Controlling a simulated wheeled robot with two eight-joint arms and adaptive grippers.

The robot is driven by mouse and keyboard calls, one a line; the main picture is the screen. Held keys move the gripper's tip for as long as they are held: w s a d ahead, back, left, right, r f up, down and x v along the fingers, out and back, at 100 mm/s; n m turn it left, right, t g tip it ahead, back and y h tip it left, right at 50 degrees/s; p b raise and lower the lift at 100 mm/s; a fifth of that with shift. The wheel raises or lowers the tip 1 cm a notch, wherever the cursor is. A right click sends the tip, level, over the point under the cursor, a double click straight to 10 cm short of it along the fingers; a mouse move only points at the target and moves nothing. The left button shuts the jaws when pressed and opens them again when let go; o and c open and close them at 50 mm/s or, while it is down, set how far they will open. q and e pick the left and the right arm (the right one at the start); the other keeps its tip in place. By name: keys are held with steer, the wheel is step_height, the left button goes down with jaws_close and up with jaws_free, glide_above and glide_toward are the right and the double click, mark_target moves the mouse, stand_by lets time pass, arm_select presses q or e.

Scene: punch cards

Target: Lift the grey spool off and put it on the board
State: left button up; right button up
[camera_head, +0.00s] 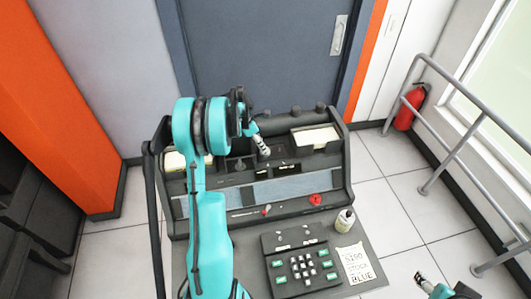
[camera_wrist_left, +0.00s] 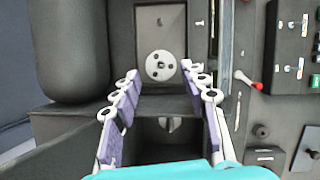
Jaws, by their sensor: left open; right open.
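A light grey round spool (camera_wrist_left: 161,66) with dark holes in its face sits on the dark machine in the left wrist view. It appears between the fingertips of my left gripper (camera_wrist_left: 160,85), which is open and empty; how far the tips are from it is hard to judge. In the head view my left gripper (camera_head: 262,146) is over the upper middle of the machine (camera_head: 330,175), and I cannot make out the spool there. The flat dark board (camera_head: 365,245) lies in front of the machine. My right gripper (camera_head: 421,279) is open at the lower right edge, away from the board.
A keypad block (camera_head: 302,266), a small bottle (camera_head: 345,219) and a paper note (camera_head: 355,262) are on the board. A red knob (camera_head: 315,199) and a red-tipped lever (camera_head: 266,209) stick up from the machine. A grey railing (camera_head: 455,155) is at the right.

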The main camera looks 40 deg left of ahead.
arm_select(q)
steer(key=shift+f, duration=0.2)
steer(key=b+x, duration=0.1)
steer(key=x, duration=0.3)
steer(key=shift+w+f, duration=0.15)
steer(key=shift+f, duration=0.2)
steer(key=shift+r, duration=0.1)
steer(key=shift+c, duration=0.8)
steer(key=c, duration=0.5)
